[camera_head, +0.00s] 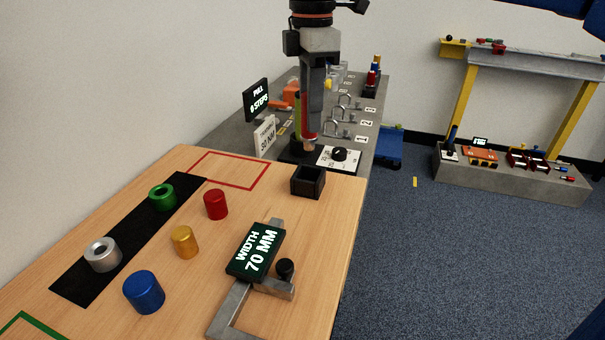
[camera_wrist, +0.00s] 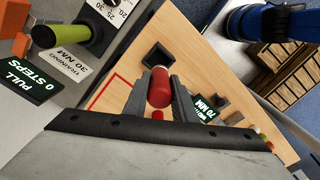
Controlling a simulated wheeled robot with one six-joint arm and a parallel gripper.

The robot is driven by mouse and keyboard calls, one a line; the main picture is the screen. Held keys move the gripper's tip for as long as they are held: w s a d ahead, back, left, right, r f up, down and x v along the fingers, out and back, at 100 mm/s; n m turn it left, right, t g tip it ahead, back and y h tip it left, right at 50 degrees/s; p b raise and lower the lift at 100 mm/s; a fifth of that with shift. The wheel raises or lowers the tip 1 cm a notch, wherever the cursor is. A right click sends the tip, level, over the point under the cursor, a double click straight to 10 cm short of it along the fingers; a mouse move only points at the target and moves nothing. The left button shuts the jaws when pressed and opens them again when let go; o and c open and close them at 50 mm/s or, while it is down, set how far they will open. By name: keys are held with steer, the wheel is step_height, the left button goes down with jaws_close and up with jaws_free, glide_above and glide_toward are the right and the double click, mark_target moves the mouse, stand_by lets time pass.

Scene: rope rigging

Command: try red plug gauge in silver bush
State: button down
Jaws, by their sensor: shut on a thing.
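My gripper (camera_head: 311,140) is above the grey bench beyond the wooden table, pointing down. It is shut on a red cylinder, seen between the jaws in the wrist view (camera_wrist: 158,90). In the head view the fingers partly hide it. A second, short red cylinder (camera_head: 215,204) stands upright on the wooden table, away from the gripper. It also shows small in the wrist view (camera_wrist: 157,115). I cannot tell which is the red plug gauge. The silver bush (camera_head: 94,262), a ring with an open hole, sits on the black mat (camera_head: 78,287) at left, empty.
A green bush (camera_head: 157,203) is also on the mat. Gold (camera_head: 185,242) and blue (camera_head: 144,293) cylinders stand nearby. A caliper with a "WIDTH 70 MM" display (camera_head: 256,250) and an open black box (camera_head: 308,181) are at right. Shackles and a dial panel are on the bench.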

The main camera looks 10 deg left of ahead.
steer(key=shift+w+a, duration=0.1)
steer(key=shift+w, duration=0.05)
steer(key=shift+f, duration=4.8)
steer(key=shift+f, duration=0.2)
steer(key=c, duration=1.5)
jaws_free()
steer(key=shift+o, duration=0.2)
steer(key=shift+r, duration=0.1)
